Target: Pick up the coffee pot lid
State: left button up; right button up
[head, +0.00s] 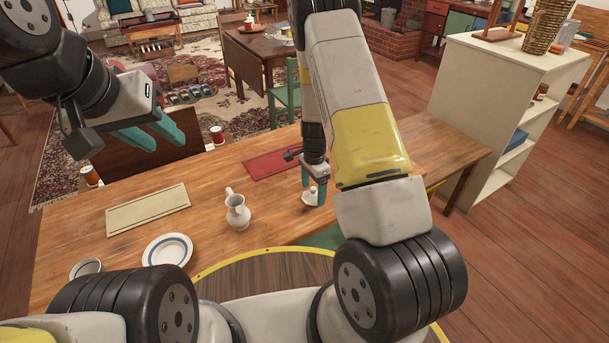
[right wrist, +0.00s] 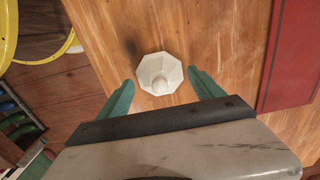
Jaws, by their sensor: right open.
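The coffee pot lid is a small white eight-sided piece with a round knob (right wrist: 160,74), lying on the wooden table. In the head view the lid (head: 310,197) is partly hidden by my right gripper (head: 314,190), which points down right at it. In the right wrist view my right gripper (right wrist: 160,88) is open, with one green finger on each side of the lid and gaps between. A white pot (head: 238,212) with a handle stands on the table to the left of the lid. My left gripper (head: 158,142) is raised at the upper left, fingers apart and empty.
A red mat (head: 270,164) lies just beyond the lid. A cream mat (head: 148,209), a blue-rimmed plate (head: 167,250) and a white cup (head: 88,268) are on the table's left part. A white shelf unit (head: 480,95) stands at the right. The table right of my right gripper looks clear.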

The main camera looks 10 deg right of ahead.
grip_shut()
jog(key=shift+s, duration=0.1)
dwell(0.3)
